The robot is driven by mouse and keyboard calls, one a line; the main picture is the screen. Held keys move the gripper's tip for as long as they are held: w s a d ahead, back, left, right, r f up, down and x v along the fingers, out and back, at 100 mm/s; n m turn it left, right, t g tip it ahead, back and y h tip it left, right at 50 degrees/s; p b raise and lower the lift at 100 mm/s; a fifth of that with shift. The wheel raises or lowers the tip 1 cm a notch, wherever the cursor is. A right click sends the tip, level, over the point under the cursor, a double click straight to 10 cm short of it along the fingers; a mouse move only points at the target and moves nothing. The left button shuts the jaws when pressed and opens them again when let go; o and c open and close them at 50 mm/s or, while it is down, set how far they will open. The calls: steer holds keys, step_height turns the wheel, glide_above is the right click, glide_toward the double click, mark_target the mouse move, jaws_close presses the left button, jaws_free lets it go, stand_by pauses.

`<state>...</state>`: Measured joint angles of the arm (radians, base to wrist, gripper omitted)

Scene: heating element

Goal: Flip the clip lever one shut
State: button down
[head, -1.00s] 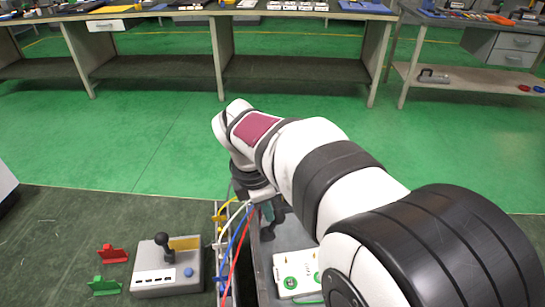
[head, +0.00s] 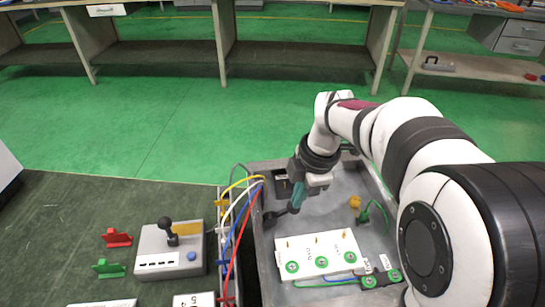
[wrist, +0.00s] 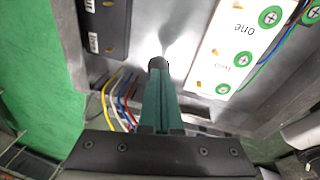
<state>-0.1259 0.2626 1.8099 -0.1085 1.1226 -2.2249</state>
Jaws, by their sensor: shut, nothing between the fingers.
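A white terminal block (head: 318,258) lies in the grey metal tray. It also shows in the wrist view (wrist: 226,52), with the labels "one" and "two" readable there. Green round terminals line one side of it, and small brass-coloured pieces, perhaps the clip levers, line the other. The brass piece by the label "one" (wrist: 231,17) is too small for me to tell its position. My gripper (head: 296,208) has teal fingers and is low in the tray, beyond the block and apart from it. In the wrist view its fingers (wrist: 159,64) are together and empty.
A black box (wrist: 106,24) is at the tray's far left corner. Yellow, white, blue and red wires (head: 240,215) cross the tray's left edge. A black connector (head: 380,279) is right of the block. A joystick box (head: 170,252) stands on the mat outside.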

steer(key=shift+w+d+f, duration=0.2)
steer(key=shift+d+f, duration=0.5)
steer(key=shift+d, duration=0.1)
steer(key=shift+w+d+f, duration=0.1)
steer(key=shift+d+f, duration=0.45)
steer(key=shift+f, duration=0.25)
steer(key=shift+f, duration=0.1)
steer(key=d+r, duration=0.8)
steer(key=r, duration=0.2)
steer(key=shift+r, duration=0.25)
